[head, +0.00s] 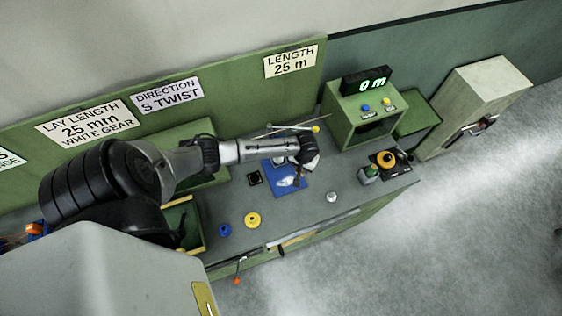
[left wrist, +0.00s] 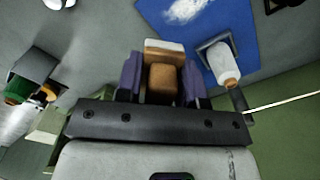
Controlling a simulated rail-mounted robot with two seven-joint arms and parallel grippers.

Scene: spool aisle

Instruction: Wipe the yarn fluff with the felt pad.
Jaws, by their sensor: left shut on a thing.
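My left gripper (head: 304,165) is shut on the felt pad (left wrist: 163,82), a tan-brown block with a pale edge, between its purple fingers in the left wrist view. In the head view the arm and gripper largely hide the pad. The yarn fluff (head: 287,182) is a white patch on the blue mat (head: 296,191). It also shows at the top of the left wrist view (left wrist: 188,10), beyond the pad and apart from it in the picture. The height of the pad above the bench is unclear. My right gripper is not in view.
Yellow (head: 252,219) and blue (head: 224,230) pieces and a small silver one (head: 332,197) are on the grey bench. The bench front is partly clear.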

